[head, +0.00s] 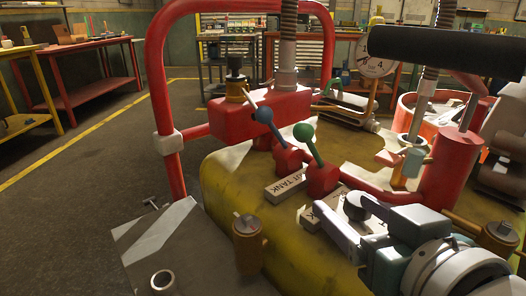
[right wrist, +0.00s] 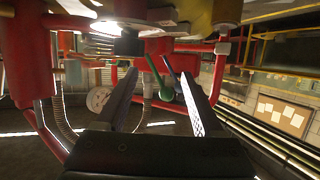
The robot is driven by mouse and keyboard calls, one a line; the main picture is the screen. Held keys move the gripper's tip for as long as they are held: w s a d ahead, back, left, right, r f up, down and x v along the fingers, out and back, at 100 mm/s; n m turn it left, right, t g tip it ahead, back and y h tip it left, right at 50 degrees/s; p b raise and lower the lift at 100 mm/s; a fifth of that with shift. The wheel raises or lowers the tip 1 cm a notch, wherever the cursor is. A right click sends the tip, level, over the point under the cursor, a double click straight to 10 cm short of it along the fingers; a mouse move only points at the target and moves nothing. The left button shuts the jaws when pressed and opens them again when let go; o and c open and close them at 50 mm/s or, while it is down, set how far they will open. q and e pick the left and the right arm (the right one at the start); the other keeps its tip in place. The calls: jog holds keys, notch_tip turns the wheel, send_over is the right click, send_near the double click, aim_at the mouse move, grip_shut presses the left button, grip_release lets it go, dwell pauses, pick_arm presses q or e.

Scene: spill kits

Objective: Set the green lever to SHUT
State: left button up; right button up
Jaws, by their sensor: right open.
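The green lever (head: 312,148) has a round green knob and rises from a red valve body (head: 322,180) on the yellow tank. It leans up and to the left in the head view. My right gripper (head: 338,212) is open, in front of and below the lever, apart from it in the head view. In the right wrist view, the green lever (right wrist: 157,76) shows between the two fingers (right wrist: 159,76), farther off. Plates beside the valves read "TANK" in part (head: 288,187); the plate nearest my gripper is partly covered. I cannot read SHUT anywhere. My left gripper is out of view.
A blue-knobbed lever (head: 264,117) stands close to the left of the green one. A red pipe frame (head: 155,80), a red block (head: 262,113) and a red cylinder (head: 452,170) surround the yellow tank (head: 222,180). A pressure gauge (head: 376,62) stands behind. Open floor lies left.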

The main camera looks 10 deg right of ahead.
aim_at(307, 136)
jog(key=w+r+t+b, duration=0.1)
jog(key=w, duration=0.3)
jog(key=w+a+r+t+b, duration=0.1)
jog(key=w+r, duration=0.1)
jog(key=w, duration=0.2)
jog(key=w+a+r+t+b, duration=0.1)
jog(key=w, duration=0.3)
jog(key=shift+w+a+r+t, duration=0.1)
jog(key=shift+w+r+t, duration=0.15)
jog(key=shift+t, duration=0.05)
grip_shut()
dwell(1.1)
